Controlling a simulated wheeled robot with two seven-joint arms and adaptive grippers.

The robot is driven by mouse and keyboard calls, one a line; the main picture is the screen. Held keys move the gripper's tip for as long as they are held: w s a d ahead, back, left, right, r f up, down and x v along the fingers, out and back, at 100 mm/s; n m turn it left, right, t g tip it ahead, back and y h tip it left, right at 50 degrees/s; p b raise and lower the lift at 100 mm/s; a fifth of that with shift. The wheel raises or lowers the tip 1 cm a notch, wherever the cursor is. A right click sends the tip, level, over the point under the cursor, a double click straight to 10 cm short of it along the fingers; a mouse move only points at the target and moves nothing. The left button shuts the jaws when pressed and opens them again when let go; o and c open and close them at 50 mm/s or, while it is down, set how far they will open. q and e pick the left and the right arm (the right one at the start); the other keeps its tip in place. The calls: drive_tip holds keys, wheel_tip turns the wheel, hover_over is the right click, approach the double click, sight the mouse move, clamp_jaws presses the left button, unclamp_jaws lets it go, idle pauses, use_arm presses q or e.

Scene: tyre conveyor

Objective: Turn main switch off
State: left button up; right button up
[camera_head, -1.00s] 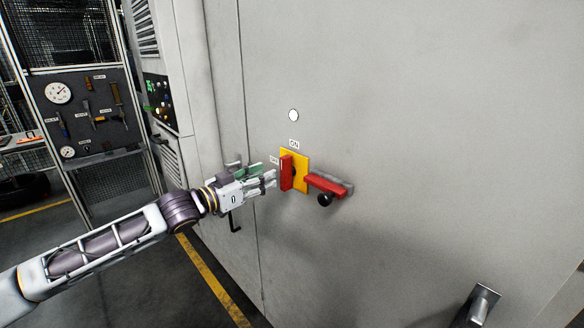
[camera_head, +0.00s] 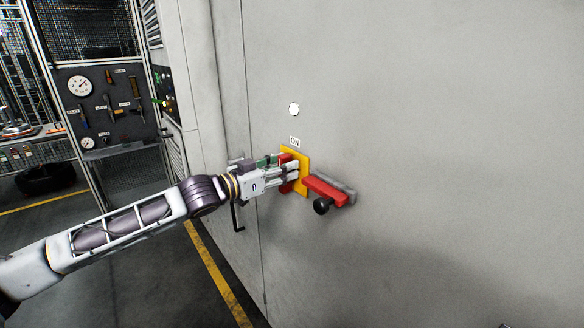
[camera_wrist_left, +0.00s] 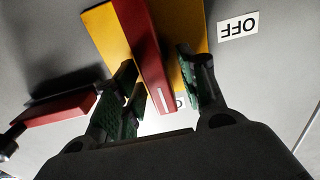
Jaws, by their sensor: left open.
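The main switch is a red handle (camera_wrist_left: 147,45) on a yellow plate (camera_head: 304,173) fixed to the grey cabinet. The white mark on the handle's end points towards the ON label (camera_head: 295,141). The OFF label (camera_wrist_left: 238,25) shows in the left wrist view; in the head view it is hidden behind my gripper. My left gripper (camera_head: 292,172) is at the switch, covering much of the handle. In the left wrist view its open fingers (camera_wrist_left: 158,68) stand on either side of the handle, with gaps visible. My right gripper is not in view.
A red lever (camera_head: 325,188) with a black knob (camera_head: 322,206) sticks out just right of the switch. A round white light (camera_head: 294,109) is above. A black handle (camera_head: 237,215) is at lower left. The cabinet face further right is clear.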

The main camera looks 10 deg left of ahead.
use_arm(q)
drive_tip(key=shift+w+d, duration=0.15)
drive_tip(key=shift+w, duration=0.1)
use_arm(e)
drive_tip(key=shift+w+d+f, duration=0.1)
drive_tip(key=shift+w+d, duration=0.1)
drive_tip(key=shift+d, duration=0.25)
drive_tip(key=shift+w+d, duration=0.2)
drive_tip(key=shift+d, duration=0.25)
